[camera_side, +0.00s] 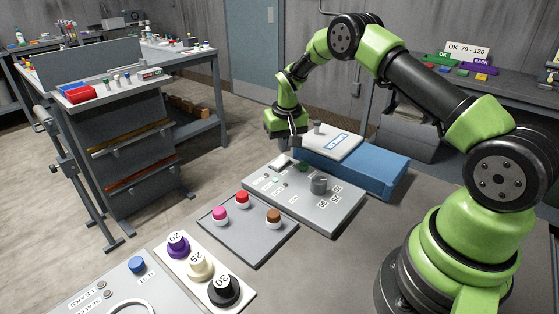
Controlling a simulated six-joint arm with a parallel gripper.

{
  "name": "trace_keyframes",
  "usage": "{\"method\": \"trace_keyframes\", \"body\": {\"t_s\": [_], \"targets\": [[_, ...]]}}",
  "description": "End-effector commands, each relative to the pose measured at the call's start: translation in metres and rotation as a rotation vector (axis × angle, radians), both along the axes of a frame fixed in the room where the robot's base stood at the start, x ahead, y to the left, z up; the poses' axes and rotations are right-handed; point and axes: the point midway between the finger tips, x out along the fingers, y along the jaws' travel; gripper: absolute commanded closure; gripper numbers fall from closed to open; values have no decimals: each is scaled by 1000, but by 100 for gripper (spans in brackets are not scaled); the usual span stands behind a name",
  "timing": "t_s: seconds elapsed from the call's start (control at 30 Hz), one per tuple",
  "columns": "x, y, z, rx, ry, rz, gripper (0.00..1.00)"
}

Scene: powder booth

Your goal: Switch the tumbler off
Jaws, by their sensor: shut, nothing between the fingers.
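A light grey control panel (305,211) lies on the table in front of the arm. My gripper (294,141) is shut and empty, pointing down above the back edge of the panel. It looks apart from the panel's parts.
A grey tray (247,243) holds pink-, red- and brown-topped jars. A white board (189,272) holds knobs marked 20, 25 and 30. Another panel (85,296) with a blue button is at front left.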

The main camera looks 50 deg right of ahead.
Motion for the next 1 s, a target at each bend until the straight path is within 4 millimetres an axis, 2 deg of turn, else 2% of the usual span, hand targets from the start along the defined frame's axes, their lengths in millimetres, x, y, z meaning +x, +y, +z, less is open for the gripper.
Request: {"method": "trace_keyframes", "body": {"t_s": [1.0], "targets": [[0, 0, -9, 0, 0, 0, 100]]}}
